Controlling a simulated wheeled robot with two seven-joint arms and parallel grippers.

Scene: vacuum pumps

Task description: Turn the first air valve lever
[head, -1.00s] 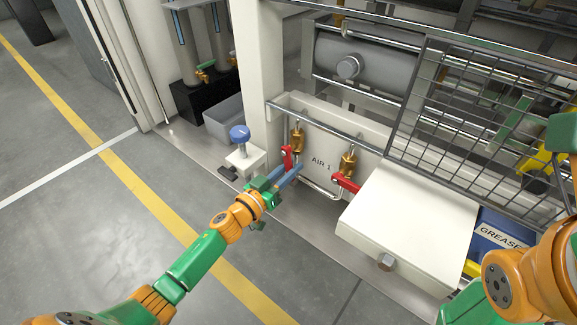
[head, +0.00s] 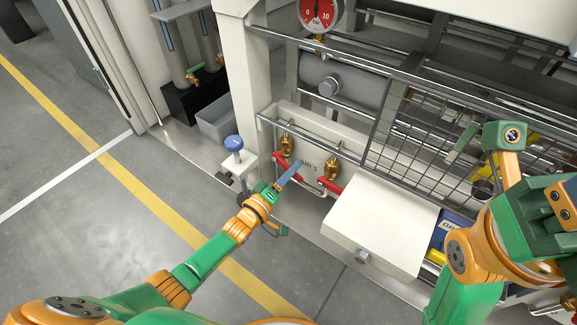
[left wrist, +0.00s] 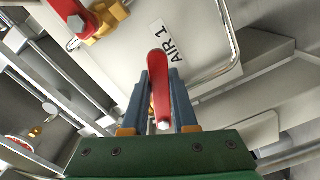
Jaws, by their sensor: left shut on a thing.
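The first air valve is the left brass valve (head: 287,144) in the head view, with a red lever (head: 287,160) that slants down to the right. My left gripper (head: 289,174) reaches it from the lower left. In the left wrist view, its two blue fingers are shut on the red lever (left wrist: 159,85), one on each side. The AIR 1 label (left wrist: 171,45) is beside the lever. My right arm is at the right edge of the head view; no right fingertips show.
A second brass valve (head: 332,168) with a red lever (head: 329,188) is to the right. A white box (head: 380,225) juts out below it. A blue knob (head: 233,142) stands at left. Floor at left is clear.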

